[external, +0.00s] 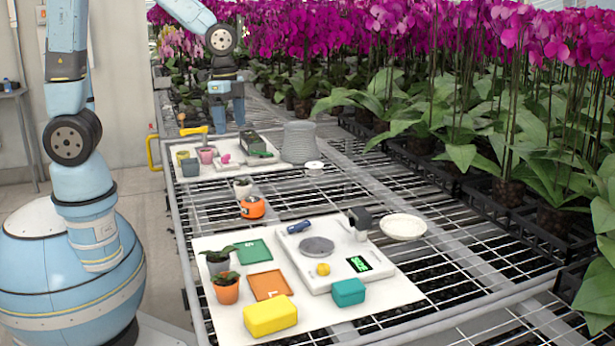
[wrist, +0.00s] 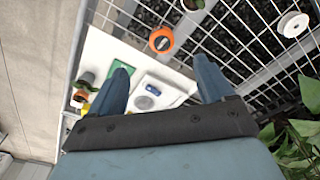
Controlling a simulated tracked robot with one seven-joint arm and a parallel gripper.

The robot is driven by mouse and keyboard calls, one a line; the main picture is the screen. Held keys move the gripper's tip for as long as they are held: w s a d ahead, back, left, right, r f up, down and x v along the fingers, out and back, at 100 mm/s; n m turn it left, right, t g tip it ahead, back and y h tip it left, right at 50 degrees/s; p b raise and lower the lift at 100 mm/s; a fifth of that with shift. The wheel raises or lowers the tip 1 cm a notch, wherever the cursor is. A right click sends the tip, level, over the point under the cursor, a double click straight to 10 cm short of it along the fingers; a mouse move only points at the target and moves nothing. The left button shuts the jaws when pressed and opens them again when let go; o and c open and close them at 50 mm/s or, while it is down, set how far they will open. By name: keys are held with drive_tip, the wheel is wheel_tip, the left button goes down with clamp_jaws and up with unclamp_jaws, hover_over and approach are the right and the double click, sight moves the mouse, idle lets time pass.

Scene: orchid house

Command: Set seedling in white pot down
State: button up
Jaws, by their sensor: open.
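The seedling in the white pot (external: 242,188) stands upright on the wire bench between the two white boards, just behind an orange tape-like object (external: 252,207). In the wrist view the white pot (wrist: 192,4) is at the top edge, partly cut off. My gripper (external: 226,121) is open and empty, fingers pointing down, above the far part of the bench. It is farther back than the pot and apart from it. In the wrist view my gripper (wrist: 165,75) shows both fingers spread with nothing between them.
The near board (external: 330,312) holds a scale (external: 342,262), a green tray (external: 253,251), an orange tray (external: 269,285), two potted seedlings, and yellow and teal blocks. The far board holds small pots. Orchids line the right.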

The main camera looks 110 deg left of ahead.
drive_tip(key=s+d+r+t, duration=0.2)
drive_tip(key=s+d+r, duration=0.2)
drive_tip(key=d+r, duration=0.85)
drive_tip(key=s+d+r+t, duration=0.2)
drive_tip(key=s+d+r, duration=0.1)
drive_tip(key=s+d, duration=0.5)
drive_tip(key=shift+s+d+r+t, duration=0.2)
drive_tip(key=shift+d+t, duration=0.2)
drive_tip(key=shift+d, duration=0.85)
